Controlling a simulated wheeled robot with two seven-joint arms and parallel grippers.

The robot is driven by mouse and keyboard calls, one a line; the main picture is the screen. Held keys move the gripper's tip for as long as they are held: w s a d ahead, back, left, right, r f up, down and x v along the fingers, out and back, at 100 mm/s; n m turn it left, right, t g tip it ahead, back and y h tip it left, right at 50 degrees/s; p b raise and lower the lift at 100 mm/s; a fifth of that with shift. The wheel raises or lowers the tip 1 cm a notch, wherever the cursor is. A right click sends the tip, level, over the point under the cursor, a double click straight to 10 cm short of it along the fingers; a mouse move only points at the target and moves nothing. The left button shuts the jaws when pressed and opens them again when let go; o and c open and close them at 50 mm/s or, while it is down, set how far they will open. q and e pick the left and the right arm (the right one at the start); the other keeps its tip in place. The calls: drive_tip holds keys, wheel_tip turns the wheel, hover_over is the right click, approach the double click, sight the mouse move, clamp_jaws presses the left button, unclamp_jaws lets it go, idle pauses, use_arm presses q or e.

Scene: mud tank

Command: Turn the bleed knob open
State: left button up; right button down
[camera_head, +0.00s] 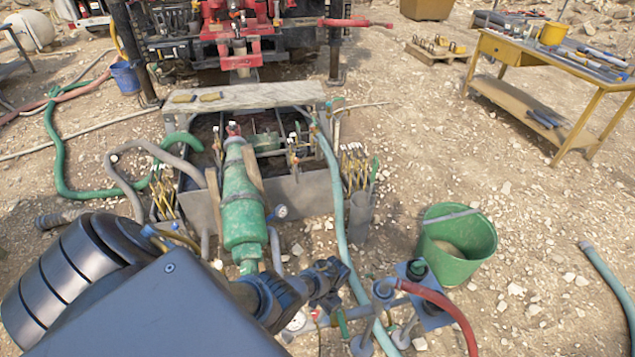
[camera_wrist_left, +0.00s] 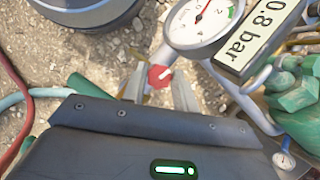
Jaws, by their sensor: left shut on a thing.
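The bleed knob (camera_wrist_left: 160,77) is a small red many-sided knob with a pale mark, below the pressure gauge in the left wrist view. My left gripper (camera_wrist_left: 159,88) has one finger on each side of it and is shut on it. The round white gauge (camera_wrist_left: 203,20) has a red needle and a green band. The display (camera_wrist_left: 259,38) beside it reads 0.8 bar. My right gripper is in neither view.
A red hose (camera_head: 445,302) and pipe fittings (camera_head: 401,333) stand just right of the gripper. A green bucket (camera_head: 440,265) is farther right. A green cylinder (camera_head: 241,205) leans on the grey tank (camera_head: 305,192) behind. Open gravel lies to the right.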

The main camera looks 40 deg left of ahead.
use_arm(q)
drive_tip(key=shift+s+f+n+h, duration=0.1)
drive_tip(key=shift+s+n+h, duration=0.1)
drive_tip(key=shift+n, duration=0.35)
drive_tip(key=shift+s+n+h, duration=0.1)
drive_tip(key=shift+n+h, duration=0.1)
drive_tip(key=shift+n, duration=0.35)
drive_tip(key=o, duration=0.7)
drive_tip(key=shift+w, duration=0.15)
drive_tip(key=shift+w+r+p, duration=0.15)
drive_tip(key=shift+r+p, duration=0.15)
drive_tip(key=shift+r, duration=0.05)
drive_tip(key=p+v, duration=0.3)
drive_tip(key=v, duration=0.7)
drive_tip(key=shift+a, duration=0.1)
